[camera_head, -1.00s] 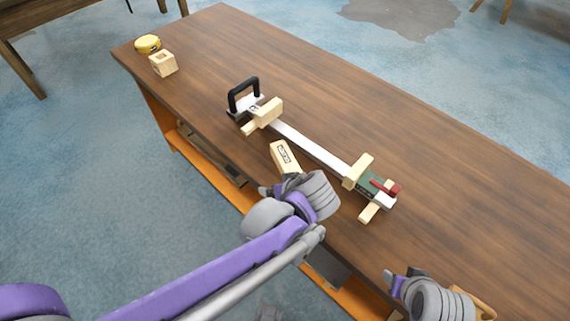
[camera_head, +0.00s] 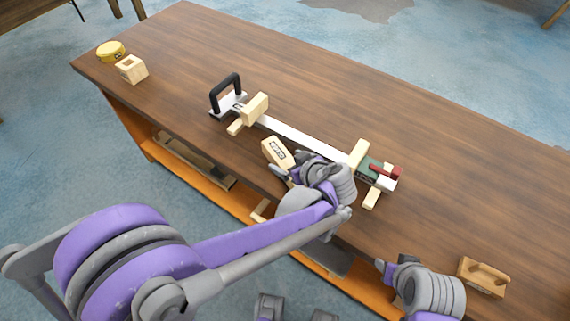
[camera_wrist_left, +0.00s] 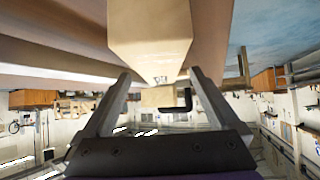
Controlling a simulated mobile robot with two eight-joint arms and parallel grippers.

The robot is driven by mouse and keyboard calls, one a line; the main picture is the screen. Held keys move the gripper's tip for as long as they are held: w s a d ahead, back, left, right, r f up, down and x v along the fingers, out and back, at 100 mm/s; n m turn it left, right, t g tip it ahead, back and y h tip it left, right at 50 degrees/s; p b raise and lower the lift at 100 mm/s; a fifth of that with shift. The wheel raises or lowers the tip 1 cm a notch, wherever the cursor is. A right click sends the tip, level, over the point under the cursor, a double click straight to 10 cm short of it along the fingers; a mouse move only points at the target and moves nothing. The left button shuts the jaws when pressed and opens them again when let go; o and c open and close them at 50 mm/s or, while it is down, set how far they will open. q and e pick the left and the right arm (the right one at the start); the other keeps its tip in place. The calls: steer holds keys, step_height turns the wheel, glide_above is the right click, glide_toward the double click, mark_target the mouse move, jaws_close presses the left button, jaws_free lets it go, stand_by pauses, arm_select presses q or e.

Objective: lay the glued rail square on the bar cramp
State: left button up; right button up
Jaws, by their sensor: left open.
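The rail (camera_head: 278,152), a pale wooden piece with a dark printed label, lies on the bench in front of the bar cramp, angled to its bar. The bar cramp (camera_head: 300,136) has a long white bar, a black handle at its left end, a green and red right end and pale wooden blocks across it. My left gripper (camera_head: 284,179) is open at the rail's near end. In the left wrist view the rail (camera_wrist_left: 150,35) looms close, beyond the open fingers (camera_wrist_left: 160,100). Whether they touch it is unclear. My right gripper (camera_head: 392,270) is at the bench's front edge, its jaw gap unclear.
A yellow round tape (camera_head: 111,50) and a pale hollow block (camera_head: 131,70) stand at the bench's far left. The bench top (camera_head: 430,150) behind and right of the cramp is clear. An orange shelf runs below.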

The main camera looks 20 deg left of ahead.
mark_target(280, 158)
arm_select(q)
steer(key=x, duration=0.5)
steer(key=shift+w+a+f, duration=0.15)
steer(key=shift+w+f, duration=0.05)
jaws_close()
stand_by(0.3)
